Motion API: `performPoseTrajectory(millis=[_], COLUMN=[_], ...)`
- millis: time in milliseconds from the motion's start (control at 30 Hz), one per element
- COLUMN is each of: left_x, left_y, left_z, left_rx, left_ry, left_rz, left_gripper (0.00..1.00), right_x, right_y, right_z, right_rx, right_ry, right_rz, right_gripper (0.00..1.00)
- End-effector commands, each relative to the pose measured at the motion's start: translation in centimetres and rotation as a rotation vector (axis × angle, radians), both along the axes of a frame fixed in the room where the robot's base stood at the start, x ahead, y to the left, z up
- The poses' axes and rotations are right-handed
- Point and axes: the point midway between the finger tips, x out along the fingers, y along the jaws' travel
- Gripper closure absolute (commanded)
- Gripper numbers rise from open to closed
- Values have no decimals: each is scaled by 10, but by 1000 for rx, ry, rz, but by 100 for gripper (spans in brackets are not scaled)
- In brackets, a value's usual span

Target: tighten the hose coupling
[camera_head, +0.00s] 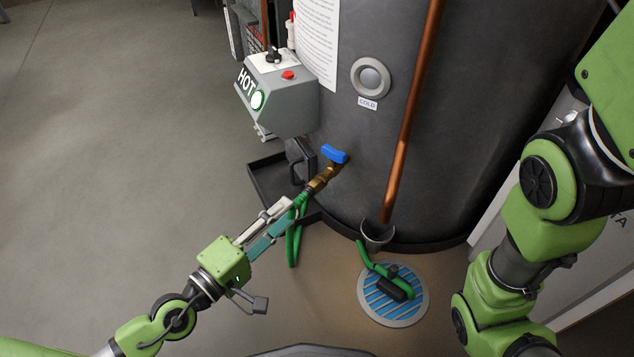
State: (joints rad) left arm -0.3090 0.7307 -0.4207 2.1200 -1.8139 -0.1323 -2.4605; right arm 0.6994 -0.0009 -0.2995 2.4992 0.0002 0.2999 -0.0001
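A dark grey tank (345,200) stands in the middle, with a brass drain valve (324,177) low on its front. The valve has a blue handle (335,154). A green hose (292,248) hangs down from the valve's outlet. My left gripper (291,206) reaches up from the lower left, with its fingers at the hose end just below the brass. The fingers lie on either side of the hose end; whether they press on it is too small to tell. The coupling itself is mostly hidden by the fingers. My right arm (505,270) is at the right; its gripper is out of view.
A round floor drain (418,312) with blue slats lies in front of the tank, with the hose's dark end piece (397,289) over it. A copper pipe (411,110) runs down the tank. A grey control box (278,95) marked HOT is at the upper left. Open floor lies left.

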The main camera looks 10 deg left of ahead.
Motion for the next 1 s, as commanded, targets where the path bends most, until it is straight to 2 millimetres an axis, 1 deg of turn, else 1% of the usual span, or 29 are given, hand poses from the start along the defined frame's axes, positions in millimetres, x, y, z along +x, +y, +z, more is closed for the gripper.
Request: performPoseTrajectory(millis=[33, 167, 300, 400, 500, 700, 1000], left_x=[-8, -27, -51, -65, -74, -82, -82], left_y=[4, 16, 31, 40, 46, 51, 52], left_z=[-2, -2, -3, -2, -2, 0, 0], left_rx=[8, 7, 7, 4, 3, -1, -3], left_ry=[3, 5, 7, 6, 5, 0, 2], left_rz=[-4, -4, -3, -3, 0, 2, 2], left_gripper=[68, 68, 68, 68, 68, 68, 68], right_x=[0, 0, -1, -1, -1, -1, -1], right_y=[0, 0, 0, 0, 0, 0, 0], right_z=[0, 0, 0, 0, 0, 0, 0], right_rx=[-1, -1, -1, -1, -1, -1, -1], right_ry=[-1, -1, -1, -1, -1, -1, -1], right_rz=[0, 0, 0, 0, 0, 0, 0], right_gripper=[69, 69, 69, 69, 69, 69, 69])
